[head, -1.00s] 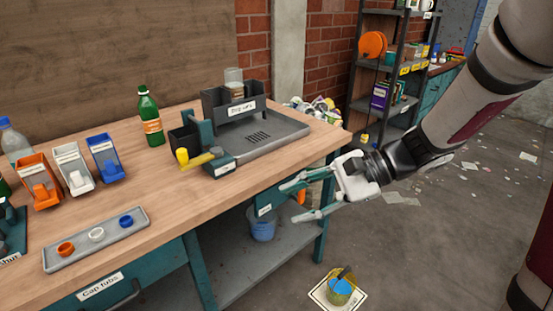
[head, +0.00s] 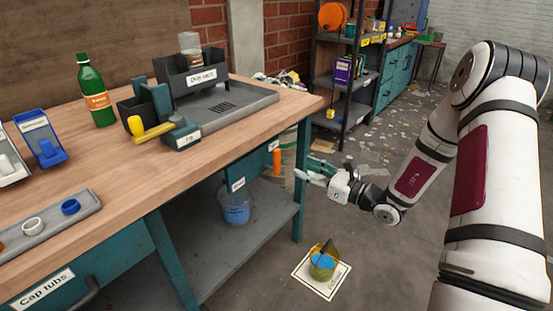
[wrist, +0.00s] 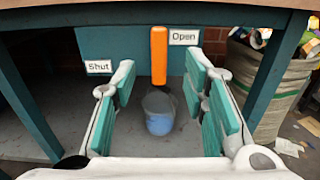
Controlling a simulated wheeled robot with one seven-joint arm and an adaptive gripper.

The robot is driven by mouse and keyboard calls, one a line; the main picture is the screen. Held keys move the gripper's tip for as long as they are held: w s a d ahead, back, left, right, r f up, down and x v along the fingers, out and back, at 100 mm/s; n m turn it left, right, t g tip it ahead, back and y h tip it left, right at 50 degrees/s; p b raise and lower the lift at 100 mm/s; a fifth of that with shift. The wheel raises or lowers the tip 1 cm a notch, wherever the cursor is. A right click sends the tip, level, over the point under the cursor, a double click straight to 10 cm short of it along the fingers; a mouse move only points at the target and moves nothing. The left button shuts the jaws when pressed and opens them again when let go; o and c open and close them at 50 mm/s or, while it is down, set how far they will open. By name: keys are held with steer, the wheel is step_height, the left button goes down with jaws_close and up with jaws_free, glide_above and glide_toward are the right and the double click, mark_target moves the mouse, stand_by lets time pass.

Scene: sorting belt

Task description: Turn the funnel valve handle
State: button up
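An orange handle (head: 277,162) hangs upright in front of a teal panel (head: 258,170) under the bench's right end. In the wrist view the orange handle (wrist: 158,55) stands between a "Shut" label (wrist: 98,66) on the left and an "Open" label (wrist: 184,37) on the right, closer to "Open". My gripper (head: 307,168) is to the right of the handle in the head view. In the wrist view my gripper (wrist: 160,105) is open and empty, its teal-padded fingers wide apart, with the handle ahead between them and apart from them. No funnel can be made out.
A blue bucket (head: 236,210) stands on the lower shelf (head: 255,232) below the handle. The wooden bench top (head: 180,165) and a teal leg (head: 301,190) are close by. A paint pot (head: 322,265) stands on the floor. A sack (wrist: 262,85) is at right.

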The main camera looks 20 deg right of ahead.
mark_target(279, 157)
steer(key=b+x, duration=0.2)
steer(key=x, duration=0.9)
steer(key=shift+w+a, duration=0.2)
jaws_close()
